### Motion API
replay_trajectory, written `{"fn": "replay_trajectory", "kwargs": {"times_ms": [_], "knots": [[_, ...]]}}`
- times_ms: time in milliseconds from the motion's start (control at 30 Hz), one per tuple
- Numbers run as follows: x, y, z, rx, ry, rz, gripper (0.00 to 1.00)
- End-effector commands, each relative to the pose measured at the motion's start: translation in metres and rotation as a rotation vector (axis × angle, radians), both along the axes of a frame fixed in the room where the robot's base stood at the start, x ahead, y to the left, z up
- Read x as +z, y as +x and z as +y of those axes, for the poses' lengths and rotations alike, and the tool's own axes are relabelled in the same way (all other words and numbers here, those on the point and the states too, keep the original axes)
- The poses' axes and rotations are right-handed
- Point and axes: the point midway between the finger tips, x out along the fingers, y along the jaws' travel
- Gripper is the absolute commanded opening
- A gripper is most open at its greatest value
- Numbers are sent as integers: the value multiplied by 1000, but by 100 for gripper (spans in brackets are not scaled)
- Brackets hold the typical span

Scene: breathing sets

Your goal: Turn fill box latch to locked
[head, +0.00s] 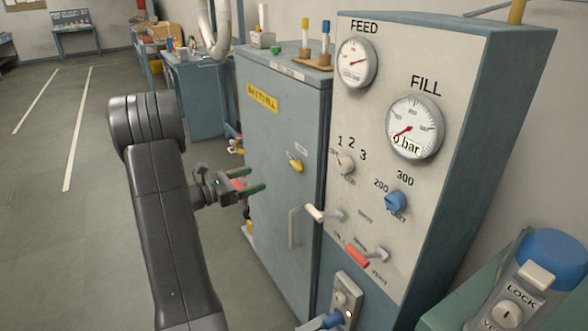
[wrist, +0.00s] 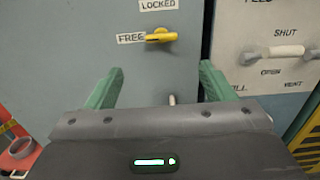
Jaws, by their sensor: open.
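The fill box latch (head: 296,165) is a small yellow lever on the blue-grey door of the fill box (head: 268,130). In the wrist view the latch (wrist: 161,36) lies about level, in line with the FREE label (wrist: 130,38) at its left. The LOCKED label (wrist: 157,4) is above it. My gripper (head: 249,180) is open and empty, in front of the door and left of the latch in the head view. In the wrist view my gripper's green fingers (wrist: 158,75) are spread, with the latch beyond and above the gap, apart from both.
A door handle (head: 294,228) stands out below the latch. To the right, the fill panel (head: 370,120) carries gauges, a blue knob (head: 396,201) and a white lever (head: 322,214) that sticks out. A blue-capped cylinder (head: 535,270) is at lower right. The floor at left is clear.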

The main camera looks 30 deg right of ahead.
Motion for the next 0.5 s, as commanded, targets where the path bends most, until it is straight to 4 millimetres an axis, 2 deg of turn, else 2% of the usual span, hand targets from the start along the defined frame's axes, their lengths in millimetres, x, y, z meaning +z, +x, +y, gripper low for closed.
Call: {"fn": "replay_trajectory", "kwargs": {"times_ms": [167,500], "knots": [[2,0,-27,-6,1,0,76],[2,6,-98,-6,1,-2,76]]}}
